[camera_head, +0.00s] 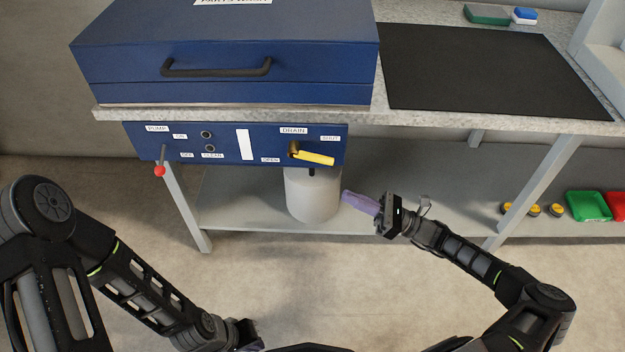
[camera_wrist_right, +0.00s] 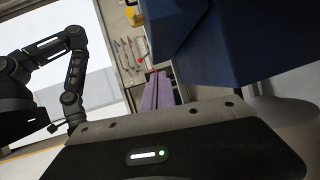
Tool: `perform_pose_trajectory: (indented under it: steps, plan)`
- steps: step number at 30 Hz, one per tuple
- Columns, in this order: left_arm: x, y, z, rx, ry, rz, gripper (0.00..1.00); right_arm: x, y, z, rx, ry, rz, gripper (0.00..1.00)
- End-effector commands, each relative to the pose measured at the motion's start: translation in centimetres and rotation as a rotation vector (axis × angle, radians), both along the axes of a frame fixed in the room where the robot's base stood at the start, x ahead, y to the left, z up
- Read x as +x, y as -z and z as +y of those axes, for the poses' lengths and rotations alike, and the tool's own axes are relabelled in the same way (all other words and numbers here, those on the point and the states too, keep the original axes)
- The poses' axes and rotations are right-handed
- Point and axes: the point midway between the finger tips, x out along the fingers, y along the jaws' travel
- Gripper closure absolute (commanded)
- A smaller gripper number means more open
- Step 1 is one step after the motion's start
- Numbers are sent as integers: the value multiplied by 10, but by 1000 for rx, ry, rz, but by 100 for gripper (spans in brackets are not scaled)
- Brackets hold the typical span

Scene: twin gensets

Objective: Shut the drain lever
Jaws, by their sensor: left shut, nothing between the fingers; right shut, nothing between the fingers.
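The drain lever (camera_head: 316,158) has a yellow grip and a brown pivot on the blue front panel (camera_head: 225,145). It points right and slightly down, with its tip below the SHUT label (camera_head: 330,138). The OPEN label (camera_head: 270,160) is left of and below the pivot. My right gripper (camera_head: 346,195) has purple fingers, shut and empty, below and right of the lever and apart from it. Its fingers also show in the right wrist view (camera_wrist_right: 158,88); I cannot make out the lever there. My left gripper (camera_head: 252,347) is at the bottom edge, mostly cut off, shut and away from the panel.
A white bucket (camera_head: 312,196) stands on the lower shelf under the lever. A red-tipped pump lever (camera_head: 160,169) hangs at the panel's left. The blue parts washer (camera_head: 225,50) sits above. Green and red trays (camera_head: 588,206) lie on the shelf at right.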

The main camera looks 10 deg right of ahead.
Motion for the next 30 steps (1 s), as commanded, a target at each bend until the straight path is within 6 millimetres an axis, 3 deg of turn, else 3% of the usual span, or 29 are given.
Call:
perform_pose_trajectory:
  steps: [5, 19, 26, 30]
  plan:
    - [0, -1, 0, 0, 1, 0, 100, -30, -25, -8, 144, -165, 41, 100]
    - [0, -2, 0, 0, 0, 0, 100, -30, -27, -4, 149, -181, 59, 100]
    - [0, -8, 0, 0, 1, 0, 100, -24, -40, 16, 149, -181, 58, 100]
    - [0, -7, 0, 0, 1, 0, 100, -18, -52, 38, 151, -183, 55, 100]
